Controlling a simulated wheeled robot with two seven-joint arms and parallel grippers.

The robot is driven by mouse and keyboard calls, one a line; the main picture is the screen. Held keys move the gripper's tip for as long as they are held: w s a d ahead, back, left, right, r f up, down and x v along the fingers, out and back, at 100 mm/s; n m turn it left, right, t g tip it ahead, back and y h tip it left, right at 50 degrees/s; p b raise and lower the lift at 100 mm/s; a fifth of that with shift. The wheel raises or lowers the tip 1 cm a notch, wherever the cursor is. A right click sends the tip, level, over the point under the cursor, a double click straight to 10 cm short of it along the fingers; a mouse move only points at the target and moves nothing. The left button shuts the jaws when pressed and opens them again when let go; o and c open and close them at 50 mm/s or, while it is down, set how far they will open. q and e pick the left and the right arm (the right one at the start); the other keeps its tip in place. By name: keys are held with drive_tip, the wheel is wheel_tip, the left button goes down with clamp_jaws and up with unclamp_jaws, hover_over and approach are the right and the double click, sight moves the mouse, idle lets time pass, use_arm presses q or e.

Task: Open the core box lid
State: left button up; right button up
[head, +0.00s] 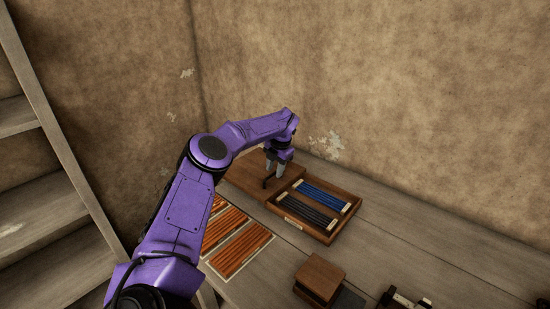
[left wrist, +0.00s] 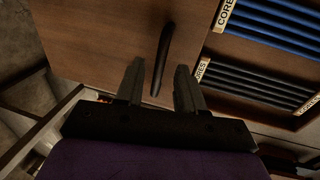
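The core box is a brown wooden case on the bench. Its flat brown lid panel (head: 252,177) lies at the left, beside a tray (head: 330,236) of blue and black rods. The panel (left wrist: 95,45) bears a black bar handle (left wrist: 165,50), which also shows in the head view (head: 268,182). My left gripper (head: 275,171) is over the panel at the handle. In the left wrist view my left gripper (left wrist: 159,78) is open, with the handle's near end between the fingertips and gaps on both sides. Whether the fingers reach down around the handle is unclear. My right gripper is not in view.
Orange-brown slatted panels (head: 240,250) lie left of the tray, partly behind my left arm. A small wooden block (head: 320,276) and a dark item (head: 402,300) are at the front. Walls stand close behind. Wooden steps (head: 40,215) are at the left. The bench's right (head: 450,250) is clear.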

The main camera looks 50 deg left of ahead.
use_arm(q)
wheel_tip(320, 180, up, 10)
drive_tip(key=d+b, duration=0.1)
drive_tip(key=d, duration=0.1)
drive_tip(key=shift+f, duration=0.15)
drive_tip(key=shift+w, duration=0.1)
